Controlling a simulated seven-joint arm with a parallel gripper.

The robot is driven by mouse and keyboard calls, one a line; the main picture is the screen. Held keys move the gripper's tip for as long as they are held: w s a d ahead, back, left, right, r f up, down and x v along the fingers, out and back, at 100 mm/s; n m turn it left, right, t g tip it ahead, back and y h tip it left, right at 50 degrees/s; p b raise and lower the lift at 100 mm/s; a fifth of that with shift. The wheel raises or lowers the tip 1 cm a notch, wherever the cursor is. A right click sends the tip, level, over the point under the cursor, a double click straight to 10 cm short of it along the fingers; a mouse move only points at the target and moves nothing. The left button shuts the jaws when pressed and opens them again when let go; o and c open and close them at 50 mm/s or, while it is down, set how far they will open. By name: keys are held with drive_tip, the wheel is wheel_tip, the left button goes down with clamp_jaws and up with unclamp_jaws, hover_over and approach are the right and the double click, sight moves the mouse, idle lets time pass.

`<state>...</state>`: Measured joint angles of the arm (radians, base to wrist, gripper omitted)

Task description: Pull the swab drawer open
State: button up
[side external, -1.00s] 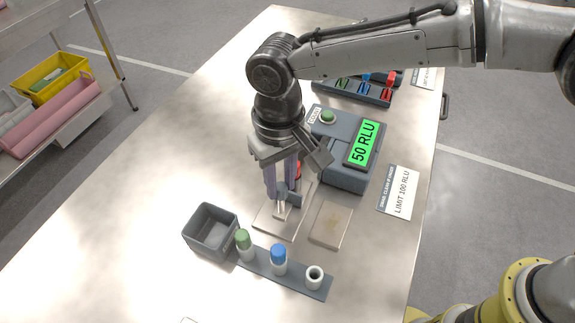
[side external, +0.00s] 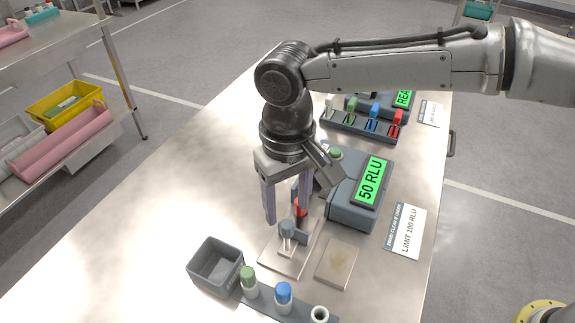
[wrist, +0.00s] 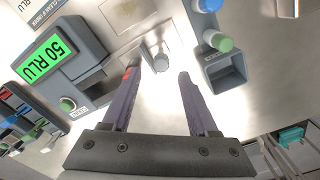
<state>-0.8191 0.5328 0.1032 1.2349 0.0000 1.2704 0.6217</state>
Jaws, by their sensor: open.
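My gripper (side external: 287,212) points down with its two purple fingers spread wide. In the wrist view my gripper (wrist: 160,70) has nothing between its fingers. A grey upright piece with a round top (side external: 287,229) stands on a pale plate (side external: 275,260) just below the fingertips; it also shows in the wrist view (wrist: 160,62). The grey meter (side external: 352,210) reading "50 RLU" stands right of the gripper. I cannot make out a separate drawer front on it.
An open grey bin (side external: 216,267) and a rack with a green-capped tube (side external: 249,281) and blue-capped tube (side external: 283,296) stand in front. A tan square (side external: 337,263) lies beside the plate. A rack of coloured clips (side external: 360,126) stands behind. The table's left side is clear.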

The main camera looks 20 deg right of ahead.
wheel_tip(320, 180, up, 10)
idle(0.3)
drive_tip(key=shift+f, duration=0.1)
idle(0.3)
drive_tip(key=w+d+r+m+t, duration=0.1)
drive_tip(key=w+d+r, duration=0.2)
drive_tip(key=d+r, duration=0.3)
drive_tip(key=s+d+r+m+t+y, duration=0.1)
drive_tip(key=s+d+r+m, duration=0.15)
drive_tip(key=d, duration=0.75)
drive_tip(key=s+d+r+m+t, duration=0.1)
drive_tip(key=s+d+r, duration=0.3)
drive_tip(key=d, duration=0.6)
drive_tip(key=s+d+f+t, duration=0.2)
drive_tip(key=s+d+f, duration=0.3)
drive_tip(key=s+d, duration=0.45)
drive_tip(key=s+d+f+n, duration=0.1)
drive_tip(key=s+f, duration=0.1)
drive_tip(key=f, duration=0.3)
drive_tip(key=s+d+f+n+h, duration=0.1)
drive_tip(key=s+f, duration=0.2)
drive_tip(key=f, duration=0.3)
drive_tip(key=shift+s+f+t, duration=0.15)
drive_tip(key=shift+s+t, duration=0.15)
